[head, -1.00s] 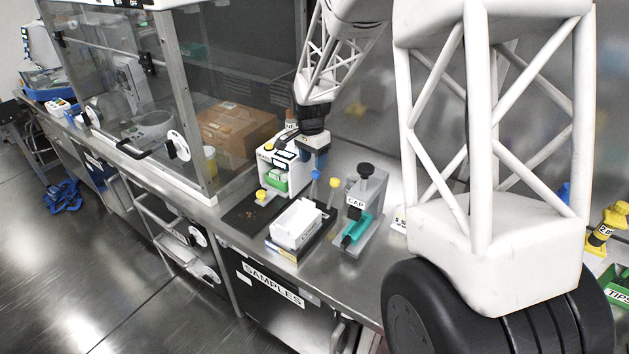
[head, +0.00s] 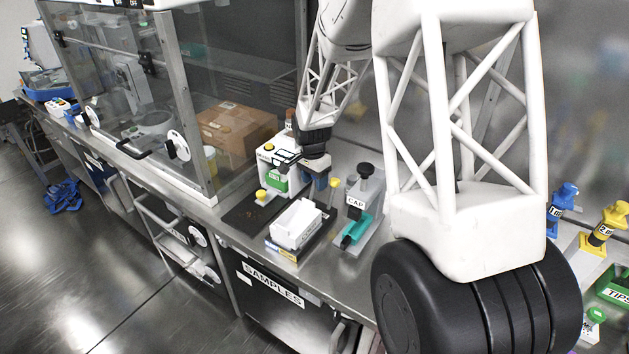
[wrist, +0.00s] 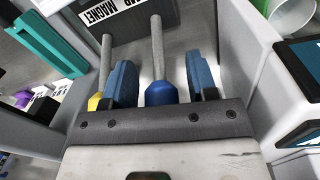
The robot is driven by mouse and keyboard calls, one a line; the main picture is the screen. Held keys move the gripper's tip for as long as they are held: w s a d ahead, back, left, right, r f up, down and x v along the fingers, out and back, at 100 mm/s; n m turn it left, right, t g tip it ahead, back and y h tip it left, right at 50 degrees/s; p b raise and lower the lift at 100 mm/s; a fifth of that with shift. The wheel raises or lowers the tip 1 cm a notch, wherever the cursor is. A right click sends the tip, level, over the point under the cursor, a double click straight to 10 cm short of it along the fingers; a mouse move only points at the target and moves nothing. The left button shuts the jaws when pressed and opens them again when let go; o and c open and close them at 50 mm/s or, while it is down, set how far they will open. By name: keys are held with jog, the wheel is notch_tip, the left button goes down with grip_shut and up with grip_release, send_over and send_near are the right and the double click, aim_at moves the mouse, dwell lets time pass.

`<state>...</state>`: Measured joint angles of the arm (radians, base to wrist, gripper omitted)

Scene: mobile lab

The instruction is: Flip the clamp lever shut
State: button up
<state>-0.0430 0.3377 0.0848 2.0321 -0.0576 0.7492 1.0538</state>
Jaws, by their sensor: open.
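My gripper (head: 319,181) is open and points down beside the white box device on the bench. In the wrist view its two blue fingers (wrist: 162,82) stand on either side of a grey lever rod with a blue knob (wrist: 160,93). The knob sits between them with gaps visible on both sides. A second grey rod with a yellow knob (wrist: 95,102) is just outside the left finger; this yellow knob also shows in the head view (head: 334,182). No label marks either rod as the clamp lever. The blue knob is hidden in the head view.
A CAP-labelled grey fixture (head: 369,188) with a teal handle (head: 356,232) stands to the right. A white tray (head: 297,224) lies in front, and the white box device (head: 268,158) is at left. A glass-fronted cabinet (head: 130,95) stands further left.

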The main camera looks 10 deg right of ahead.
aim_at(312, 191)
jog(key=shift+f, duration=0.15)
grip_shut()
dwell(0.4)
jog(key=shift+s+a+h, duration=0.15)
jog(key=shift+h, duration=0.15)
jog(key=shift+s+a+r+t+h, duration=0.25)
jog(key=shift+s+a+t+h, duration=0.25)
jog(key=shift+t+h, duration=0.4)
jog(key=shift+s+a+t+h, duration=0.6)
jog(key=shift+t+h, duration=0.3)
jog(key=shift+t, duration=0.2)
jog(key=shift+f, duration=0.1)
